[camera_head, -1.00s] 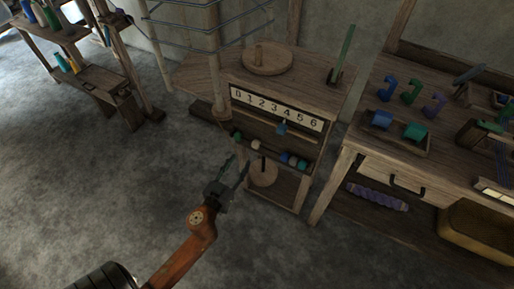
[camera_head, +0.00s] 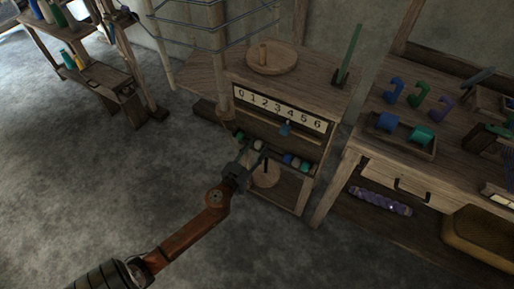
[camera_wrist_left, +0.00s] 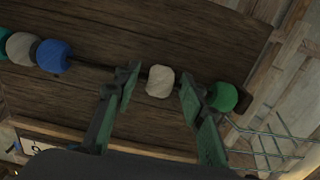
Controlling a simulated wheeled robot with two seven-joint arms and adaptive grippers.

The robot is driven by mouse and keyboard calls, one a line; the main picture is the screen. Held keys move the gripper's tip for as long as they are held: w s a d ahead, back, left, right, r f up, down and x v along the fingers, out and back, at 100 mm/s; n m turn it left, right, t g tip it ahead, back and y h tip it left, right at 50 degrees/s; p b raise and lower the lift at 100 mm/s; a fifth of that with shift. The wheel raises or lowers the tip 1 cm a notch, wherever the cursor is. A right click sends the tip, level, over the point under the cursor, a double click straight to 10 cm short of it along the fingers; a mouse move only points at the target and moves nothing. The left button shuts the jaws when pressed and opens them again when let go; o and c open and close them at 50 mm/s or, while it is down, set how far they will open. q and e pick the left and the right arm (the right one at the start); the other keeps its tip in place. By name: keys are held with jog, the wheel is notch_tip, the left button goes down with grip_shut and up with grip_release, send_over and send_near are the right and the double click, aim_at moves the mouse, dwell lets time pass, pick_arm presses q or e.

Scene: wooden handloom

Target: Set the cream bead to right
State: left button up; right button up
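The cream bead (camera_wrist_left: 160,81) is on a dark rod, between the two fingers of my left gripper (camera_wrist_left: 158,90). A gap shows on each side of the bead, so the gripper is open around it. In the head view my left gripper (camera_head: 252,152) reaches the bead rod below the number strip (camera_head: 279,107), and its fingers largely cover the cream bead. A green bead (camera_wrist_left: 222,96) sits just outside one finger, close to the rod's end. A blue bead (camera_wrist_left: 53,56) and a greyish bead (camera_wrist_left: 21,48) are farther along the other way. My right gripper is not in view.
The strip reads 0 to 6, with a blue pointer (camera_head: 285,129) below it. A round wooden disc (camera_head: 272,59) and a green upright (camera_head: 350,48) stand on top. A bench with coloured hooks (camera_head: 415,97) is at the right. Open floor lies at the left.

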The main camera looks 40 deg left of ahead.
pick_arm(q)
jog(key=shift+c, duration=0.4)
grip_shut()
